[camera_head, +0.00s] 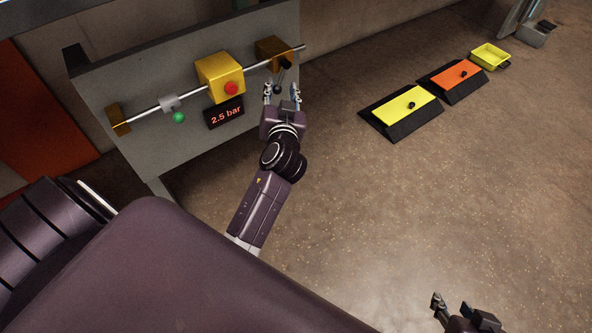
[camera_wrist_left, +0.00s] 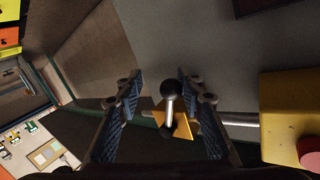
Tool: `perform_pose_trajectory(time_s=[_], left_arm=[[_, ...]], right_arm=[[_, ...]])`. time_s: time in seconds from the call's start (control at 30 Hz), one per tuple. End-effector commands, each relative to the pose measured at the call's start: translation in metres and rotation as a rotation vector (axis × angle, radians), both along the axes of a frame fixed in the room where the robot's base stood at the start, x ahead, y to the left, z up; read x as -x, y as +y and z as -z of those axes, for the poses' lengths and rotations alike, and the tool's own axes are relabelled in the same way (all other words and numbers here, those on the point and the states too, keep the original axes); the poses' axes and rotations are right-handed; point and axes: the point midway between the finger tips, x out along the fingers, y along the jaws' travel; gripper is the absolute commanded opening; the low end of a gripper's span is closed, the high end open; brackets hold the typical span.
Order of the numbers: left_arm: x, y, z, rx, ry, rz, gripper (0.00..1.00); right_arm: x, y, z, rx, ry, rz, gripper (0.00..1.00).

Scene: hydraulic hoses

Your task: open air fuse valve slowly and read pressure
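The valve lever (camera_head: 281,77), with a black ball end, hangs at the brass block (camera_head: 268,49) near the right end of the pipe. My left gripper (camera_head: 282,90) is open just in front of it. In the left wrist view the lever's black ball and silver stem (camera_wrist_left: 170,91) stand between the two spread fingers (camera_wrist_left: 159,82), with gaps on both sides. The pressure display (camera_head: 224,113) reads 2.5 bar. My right gripper (camera_head: 455,303) is at the lower right, its fingers apart and empty, far from the panel.
A yellow box (camera_head: 214,68) with a red button (camera_head: 231,88) sits mid-pipe, left of the lever. A silver fitting with a green ball (camera_head: 178,117) is further left. Yellow (camera_head: 399,107) and orange (camera_head: 452,78) plates and a yellow tray (camera_head: 490,55) lie on the right. Floor between is clear.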

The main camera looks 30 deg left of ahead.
Motion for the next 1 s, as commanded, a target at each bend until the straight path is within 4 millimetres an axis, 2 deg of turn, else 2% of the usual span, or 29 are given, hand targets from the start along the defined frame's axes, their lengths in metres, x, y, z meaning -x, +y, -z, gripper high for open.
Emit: perform_pose_trajectory(time_s=[0.03, 0.5, 0.6, 0.9, 1.0], left_arm=[[-0.002, -0.001, 0.007, 0.006, -0.020, 0.001, 0.35], [-0.015, -0.006, 0.009, 0.083, -0.207, 0.003, 0.35], [0.002, -0.019, 0.001, 0.091, -0.203, 0.002, 0.35], [0.053, -0.052, 0.002, 0.091, -0.202, -0.001, 0.35], [0.044, -0.058, -0.001, 0.090, -0.163, 0.027, 0.35]], right_arm=[[0.000, 0.000, 0.015, 0.000, 0.000, 0.000, 0.36], [0.000, 0.000, 0.080, 0.000, 0.000, 0.000, 0.36], [0.000, 0.000, 0.063, 0.000, -0.001, 0.000, 0.36], [0.000, 0.000, 0.054, 0.000, 0.000, 0.000, 0.36], [0.000, 0.000, 0.033, 0.000, 0.000, 0.000, 0.36]])
